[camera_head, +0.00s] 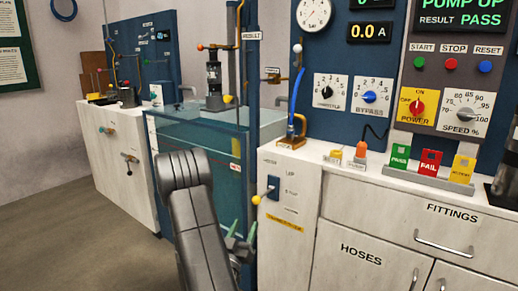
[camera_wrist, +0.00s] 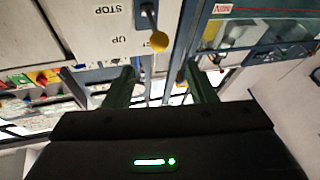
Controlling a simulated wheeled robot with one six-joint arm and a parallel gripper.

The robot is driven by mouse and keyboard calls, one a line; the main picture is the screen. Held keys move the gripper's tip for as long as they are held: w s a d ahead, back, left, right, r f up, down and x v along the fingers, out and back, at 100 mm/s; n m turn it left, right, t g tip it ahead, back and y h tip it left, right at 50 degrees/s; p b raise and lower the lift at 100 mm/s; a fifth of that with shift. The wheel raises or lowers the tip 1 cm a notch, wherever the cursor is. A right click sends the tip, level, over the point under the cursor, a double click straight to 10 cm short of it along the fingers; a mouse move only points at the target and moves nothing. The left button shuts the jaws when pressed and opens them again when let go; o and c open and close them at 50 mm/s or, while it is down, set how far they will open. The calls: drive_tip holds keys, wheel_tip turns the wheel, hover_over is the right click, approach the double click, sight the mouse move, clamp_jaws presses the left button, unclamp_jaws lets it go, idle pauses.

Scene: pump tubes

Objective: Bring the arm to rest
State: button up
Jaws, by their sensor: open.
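My gripper (camera_head: 240,243) is low in the head view, partly hidden behind my grey arm. It is beside the corner where the glass tank meets the white cabinet, below and left of a lever with a yellow knob (camera_head: 257,199). In the wrist view my gripper (camera_wrist: 161,86) shows two dark green fingers spread apart with nothing between them. The yellow knob (camera_wrist: 158,42) appears beyond the fingertips in that view, apart from them, by a panel (camera_wrist: 110,25) lettered STOP and UP upside down.
The glass tank (camera_head: 200,135) stands close behind my arm. The white cabinet (camera_head: 350,225) with drawers is at right, bearing green, red and yellow tags (camera_head: 430,162). The display (camera_head: 462,12) reads PUMP UP, RESULT PASS. The floor (camera_head: 70,240) at left is clear.

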drive_tip(key=x, duration=0.9)
drive_tip(key=r+x, duration=0.1)
drive_tip(key=x, duration=0.4)
drive_tip(key=shift+s, duration=0.2)
drive_tip(key=r+g+p, duration=0.1)
drive_tip(key=p, duration=0.4)
drive_tip(key=r+m+g+p, duration=0.1)
drive_tip(key=p, duration=0.4)
drive_tip(key=w+d+r+g+p, duration=0.1)
drive_tip(key=g+p, duration=0.1)
drive_tip(key=p, duration=0.3)
drive_tip(key=shift+w+r+m+y, duration=0.1)
drive_tip(key=shift+r+m+y, duration=0.2)
drive_tip(key=shift+r, duration=0.05)
drive_tip(key=shift+s+a+f, duration=0.1)
drive_tip(key=shift+s+f, duration=0.1)
drive_tip(key=shift+s, duration=0.05)
drive_tip(key=v, duration=0.9)
drive_tip(key=shift+s, duration=0.2)
